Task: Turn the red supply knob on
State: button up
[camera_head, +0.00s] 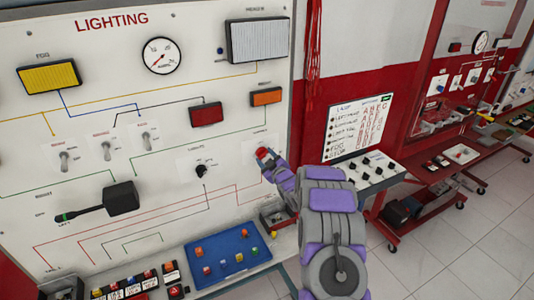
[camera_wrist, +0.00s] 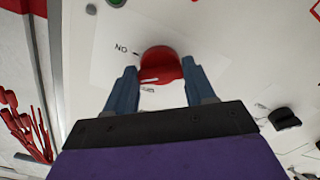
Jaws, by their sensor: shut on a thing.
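The red supply knob (camera_wrist: 160,64) sits on the white lighting panel (camera_head: 220,105). In the wrist view it lies between my two blue gripper fingers (camera_wrist: 155,80), which touch or nearly touch its sides. An "ON" label shows to the upper left of the knob and another label below it, partly hidden. A pale mark on the knob's face points toward the lower left. In the head view my gripper (camera_head: 268,165) reaches the panel's right side, and the red knob (camera_head: 262,152) shows just past it.
A black knob (camera_head: 201,171) is left of the red one, and it also shows in the wrist view (camera_wrist: 284,118). A blue tray (camera_head: 230,255) with small parts lies below the panel. Red cables (camera_head: 313,50) hang at the panel's right edge. A red trainer bench (camera_head: 440,170) stands farther right.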

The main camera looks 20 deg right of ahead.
jog(key=m+p, duration=0.2)
jog(key=m, duration=0.1)
jog(key=shift+a+m+p, duration=0.15)
jog(key=shift+m+p, duration=1.1)
jog(key=shift+m, duration=0.75)
jog(key=shift+r, duration=0.1)
jog(key=o, duration=1)
jog(key=shift+w, duration=0.1)
jog(key=shift+o, duration=0.2)
jog(key=s, duration=1.7)
jog(key=shift+s+d, duration=0.2)
jog(key=shift+d, duration=0.25)
